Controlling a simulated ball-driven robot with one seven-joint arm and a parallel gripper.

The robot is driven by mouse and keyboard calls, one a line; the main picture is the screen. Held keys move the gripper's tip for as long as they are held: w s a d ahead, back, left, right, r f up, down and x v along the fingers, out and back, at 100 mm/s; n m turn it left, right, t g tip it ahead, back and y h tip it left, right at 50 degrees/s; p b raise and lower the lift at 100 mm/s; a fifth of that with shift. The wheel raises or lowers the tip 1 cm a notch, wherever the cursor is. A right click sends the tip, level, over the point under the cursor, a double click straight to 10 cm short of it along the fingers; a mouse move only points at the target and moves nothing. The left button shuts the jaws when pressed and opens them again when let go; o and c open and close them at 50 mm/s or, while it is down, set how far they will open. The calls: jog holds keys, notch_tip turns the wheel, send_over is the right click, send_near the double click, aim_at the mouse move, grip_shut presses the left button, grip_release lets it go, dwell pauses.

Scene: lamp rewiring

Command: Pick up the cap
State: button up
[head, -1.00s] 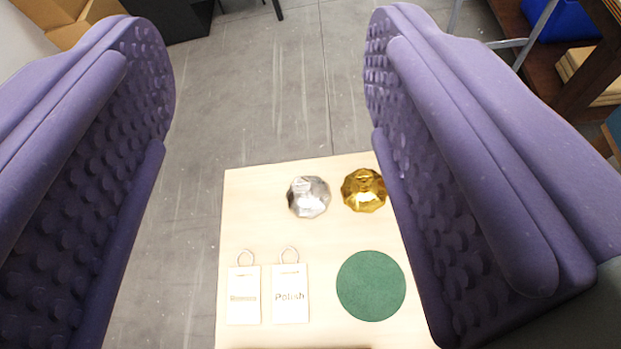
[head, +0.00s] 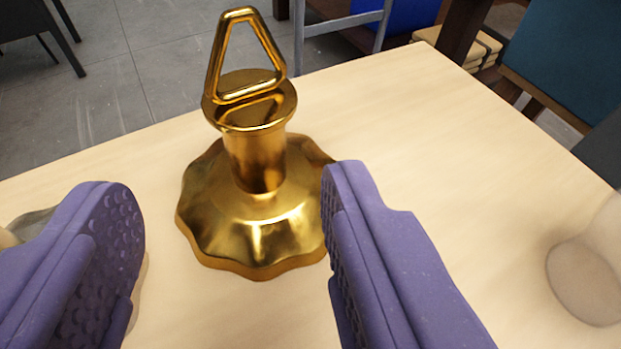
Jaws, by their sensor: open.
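A gold cap (head: 262,215) with a scalloped, flared base stands upright on the pale table (head: 450,200). It has a short neck, a round flange and a triangular loop on top. My gripper (head: 233,184) has two purple, studded fingers, spread open. The left finger lies to the left of the cap with a gap, and the right finger overlaps the right edge of its base in the picture. I cannot tell whether the right finger touches it. Nothing is held. A greyish thing (head: 32,222), mostly hidden behind the left finger, shows at the left edge.
A pale, rounded thing (head: 585,275) is cut off at the right edge; I cannot tell what it is. The table behind and to the right of the cap is bare. Beyond the table's far edge are grey floor, a blue bin (head: 405,12) and dark furniture.

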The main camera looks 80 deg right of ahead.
aim_at(250, 128)
jog(key=x, duration=0.2)
jog(key=b+x, duration=0.1)
jog(key=x, duration=0.2)
jog(key=b+x, duration=0.1)
jog(key=x, duration=0.1)
jog(key=shift+s+d+r, duration=0.1)
jog(key=shift+d+r, duration=0.15)
jog(key=shift+d, duration=0.25)
jog(key=shift+r, duration=0.1)
jog(key=c, duration=0.9)
